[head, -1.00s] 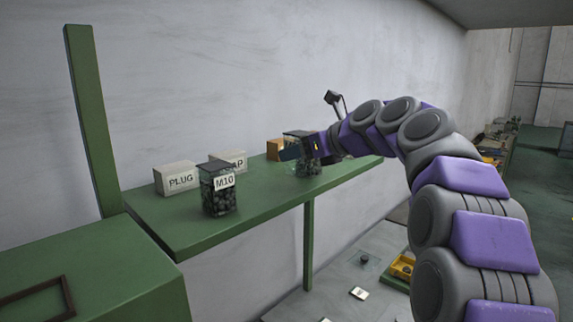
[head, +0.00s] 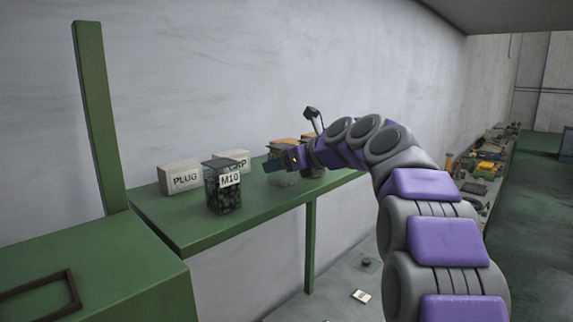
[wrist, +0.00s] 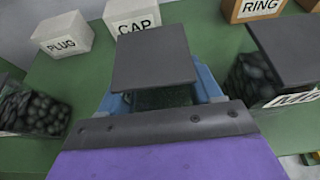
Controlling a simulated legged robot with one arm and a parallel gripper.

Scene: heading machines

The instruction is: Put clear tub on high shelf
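The clear tub (head: 284,179) has a dark square lid and a see-through body with no dark contents visible. In the wrist view its lid (wrist: 155,58) is between my blue fingers, and green shows through the body below. My gripper (head: 278,165) is shut on the tub, though the fingertips are partly hidden under the lid. The tub is upright at the green high shelf (head: 245,214), between two filled tubs. I cannot tell whether its base touches the shelf.
The M10 tub (head: 223,190) stands left of my gripper; another filled tub (wrist: 262,75) is close on the right. Boxes marked PLUG (wrist: 62,34), CAP (wrist: 132,12) and RING (wrist: 257,8) stand behind. A green post (head: 100,120) rises at the shelf's left end.

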